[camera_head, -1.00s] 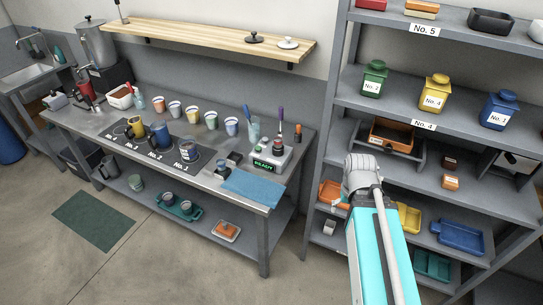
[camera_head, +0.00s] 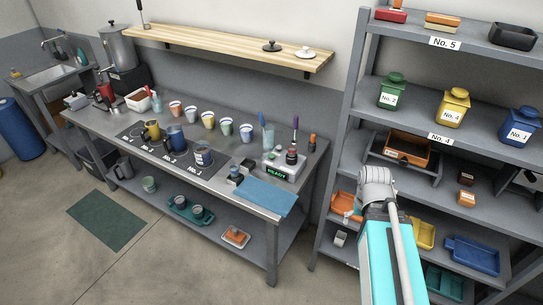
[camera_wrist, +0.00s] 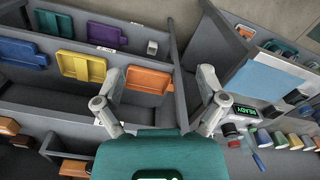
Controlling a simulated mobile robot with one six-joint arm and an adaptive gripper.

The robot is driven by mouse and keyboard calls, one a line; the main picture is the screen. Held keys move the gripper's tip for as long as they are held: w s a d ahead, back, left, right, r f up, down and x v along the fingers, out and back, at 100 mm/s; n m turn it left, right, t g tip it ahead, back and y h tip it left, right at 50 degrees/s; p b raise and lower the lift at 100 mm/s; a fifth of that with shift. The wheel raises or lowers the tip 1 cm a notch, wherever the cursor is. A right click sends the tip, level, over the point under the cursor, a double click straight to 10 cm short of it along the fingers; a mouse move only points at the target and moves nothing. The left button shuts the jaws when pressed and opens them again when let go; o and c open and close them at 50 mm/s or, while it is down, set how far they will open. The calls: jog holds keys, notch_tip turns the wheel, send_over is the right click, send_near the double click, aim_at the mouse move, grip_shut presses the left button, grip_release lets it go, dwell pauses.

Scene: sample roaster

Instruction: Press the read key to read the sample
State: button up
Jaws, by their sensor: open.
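The sample reader (camera_head: 286,168) is a pale box with a green READY display (camera_head: 277,173), at the right end of the steel bench. A dark knob-like part with red (camera_head: 291,157) stands on it; I cannot tell clearly which part is the read key. The wrist view shows the reader sideways (camera_wrist: 241,117) at the right, beyond my right finger. My gripper (camera_wrist: 160,85) is open and empty, its fingers apart in front of the shelf unit, away from the reader. In the head view my arm hides most of the gripper.
A blue cloth (camera_head: 265,196) lies on the bench (camera_head: 215,184) before the reader. Several cups and dark mats with mugs stand left of it. The shelf unit (camera_head: 345,130) with canisters and trays rises close to the right.

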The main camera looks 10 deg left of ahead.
grip_shut()
dwell(1.4)
